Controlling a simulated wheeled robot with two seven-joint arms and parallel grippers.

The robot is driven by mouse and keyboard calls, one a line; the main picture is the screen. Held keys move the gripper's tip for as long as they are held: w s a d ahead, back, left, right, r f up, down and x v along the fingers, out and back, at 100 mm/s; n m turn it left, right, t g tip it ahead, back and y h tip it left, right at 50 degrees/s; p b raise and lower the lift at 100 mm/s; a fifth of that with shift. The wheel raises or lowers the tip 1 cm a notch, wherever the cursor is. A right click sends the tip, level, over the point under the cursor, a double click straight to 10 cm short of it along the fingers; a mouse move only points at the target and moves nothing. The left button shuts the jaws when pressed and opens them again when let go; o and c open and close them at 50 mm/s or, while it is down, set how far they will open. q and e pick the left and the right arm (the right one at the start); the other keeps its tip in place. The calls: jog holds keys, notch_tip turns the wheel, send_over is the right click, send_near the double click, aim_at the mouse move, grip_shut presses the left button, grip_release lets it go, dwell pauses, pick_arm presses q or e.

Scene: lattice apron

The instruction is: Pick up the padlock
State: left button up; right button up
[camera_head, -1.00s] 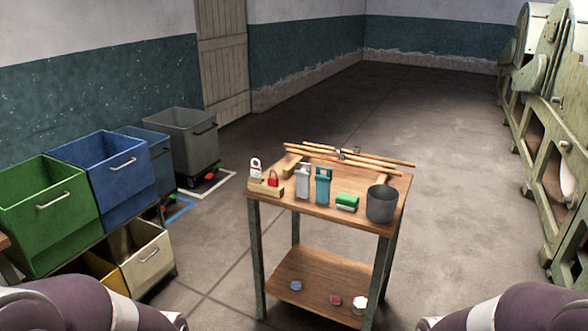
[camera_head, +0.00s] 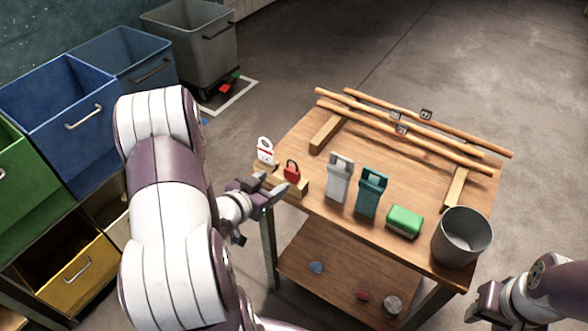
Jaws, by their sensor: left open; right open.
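The red padlock (camera_head: 292,172), with a dark shackle, stands on a small wooden block (camera_head: 301,186) at the left front corner of the wooden table (camera_head: 330,215). A white tag with a red mark (camera_head: 265,151) stands beside it on the left. My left gripper (camera_head: 272,190) is open and empty, with its fingers pointing right, just left of the block and close to the padlock. I cannot tell whether it touches the block.
A grey dispenser (camera_head: 339,178), a teal dispenser (camera_head: 370,192), a green-topped sponge (camera_head: 405,221) and a grey bucket (camera_head: 462,238) stand along the table's front. Wooden rods (camera_head: 400,125) lie across the back. Coloured bins (camera_head: 75,120) stand at the left.

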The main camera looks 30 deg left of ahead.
aim_at(290, 174)
pick_arm(q)
jog(key=x, duration=1)
jog(key=shift+s+d+f, duration=0.1)
jog(key=shift+f, duration=0.1)
jog(key=c, duration=0.8)
